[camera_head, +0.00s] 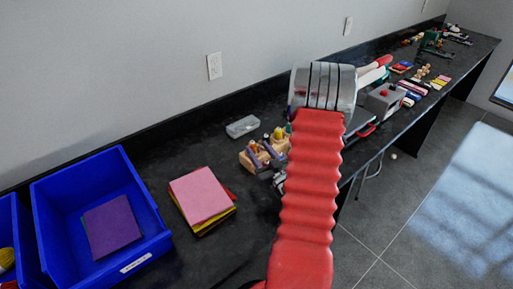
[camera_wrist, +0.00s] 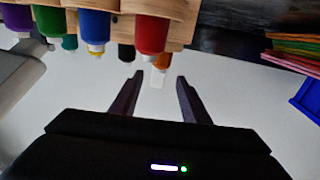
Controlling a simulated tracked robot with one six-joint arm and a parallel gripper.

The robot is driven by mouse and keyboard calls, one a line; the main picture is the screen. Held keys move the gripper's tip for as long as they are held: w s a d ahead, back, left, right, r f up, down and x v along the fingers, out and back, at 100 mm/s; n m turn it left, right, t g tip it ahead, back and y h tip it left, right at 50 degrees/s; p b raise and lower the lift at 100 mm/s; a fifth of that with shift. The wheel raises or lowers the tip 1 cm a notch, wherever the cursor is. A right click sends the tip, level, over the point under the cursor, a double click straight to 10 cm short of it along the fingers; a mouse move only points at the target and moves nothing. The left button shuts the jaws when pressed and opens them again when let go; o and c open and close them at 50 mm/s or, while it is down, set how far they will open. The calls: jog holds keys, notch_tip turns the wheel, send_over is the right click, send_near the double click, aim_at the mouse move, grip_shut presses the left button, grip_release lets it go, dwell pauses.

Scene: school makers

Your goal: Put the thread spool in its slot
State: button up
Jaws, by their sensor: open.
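My gripper (camera_wrist: 160,77) shows in the wrist view, with its two dark fingers apart. A wooden rack (camera_wrist: 185,8) holding several colored bottles with pale tips hangs across the top of that picture. A red bottle (camera_wrist: 153,33) is just beyond the fingertips, with an orange one (camera_wrist: 162,61) behind it. I see nothing clearly held between the fingers. In the head view the wooden rack (camera_head: 247,160) is left of my red arm, which hides part of it. I cannot make out the thread spool or its slot in either view.
A stack of felt sheets (camera_head: 200,193) lies left of the rack, and a clear box (camera_head: 242,126) behind it. A blue bin (camera_head: 154,222) holds a purple sheet (camera_head: 111,226). A grey machine (camera_head: 384,101) and small items line the bench beyond my arm.

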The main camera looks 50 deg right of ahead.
jog(key=v, duration=0.9)
jog(key=shift+s, duration=0.25)
jog(key=shift+w+a+r, duration=0.1)
jog(key=shift+a, duration=0.05)
jog(key=w+a+r+n+g+y, duration=0.1)
jog(key=w+a+r+n+g, duration=0.25)
jog(key=w, duration=0.45)
jog(key=w+a+r+g, duration=0.2)
jog(key=a+r+g, duration=0.1)
jog(key=a+r, duration=0.35)
jog(key=s+a+r+g+y, duration=0.2)
jog(key=s+a+r, duration=0.2)
jog(key=s+a, duration=0.4)
jog(key=s+a+r+g+y, duration=0.3)
jog(key=s+a, duration=0.5)
jog(key=a, duration=0.9)
jog(key=shift+s+r, duration=0.2)
jog(key=shift+r, duration=0.4)
